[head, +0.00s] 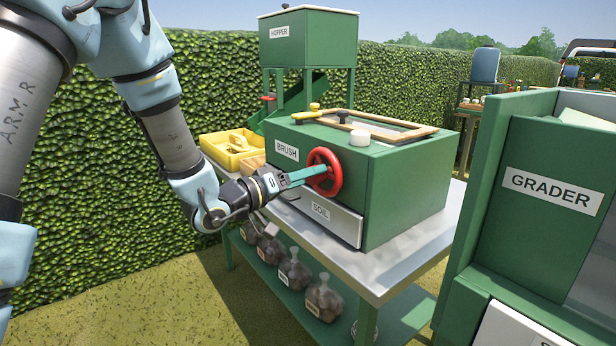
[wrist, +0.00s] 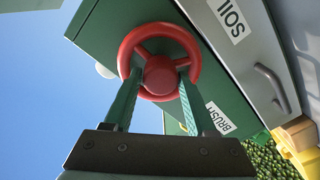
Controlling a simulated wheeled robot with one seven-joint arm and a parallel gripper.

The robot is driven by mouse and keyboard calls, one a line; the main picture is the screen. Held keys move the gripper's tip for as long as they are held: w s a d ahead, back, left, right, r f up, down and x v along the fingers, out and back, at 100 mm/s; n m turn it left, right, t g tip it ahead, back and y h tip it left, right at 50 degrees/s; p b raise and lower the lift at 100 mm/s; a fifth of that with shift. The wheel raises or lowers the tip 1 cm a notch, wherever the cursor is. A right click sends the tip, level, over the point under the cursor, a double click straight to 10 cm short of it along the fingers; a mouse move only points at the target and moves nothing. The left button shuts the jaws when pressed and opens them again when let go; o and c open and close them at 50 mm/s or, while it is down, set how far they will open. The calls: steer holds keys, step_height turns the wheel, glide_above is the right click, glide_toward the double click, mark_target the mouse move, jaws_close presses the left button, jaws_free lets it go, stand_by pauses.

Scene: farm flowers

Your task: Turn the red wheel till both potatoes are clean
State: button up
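The red wheel (head: 324,172) is on the front of the green box labelled BRUSH (head: 400,190). In the wrist view the wheel (wrist: 160,40) faces me, with its round hub in the middle. My gripper (head: 322,172) reaches the wheel from the left, and in the wrist view its two green fingers (wrist: 159,78) lie along either side of the hub. The fingers look pressed against the hub, with no clear gap. No potatoes are recognisable in either view; the inside of the brush box is hidden.
A drawer labelled SOIL (head: 320,210) is below the wheel. The metal table (head: 395,270) holds the box and a yellow tray (head: 228,150). The green HOPPER (head: 310,40) stands behind. The GRADER (head: 545,190) is at right. Bags (head: 323,298) sit on the lower shelf.

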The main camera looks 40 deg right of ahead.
jaws_close()
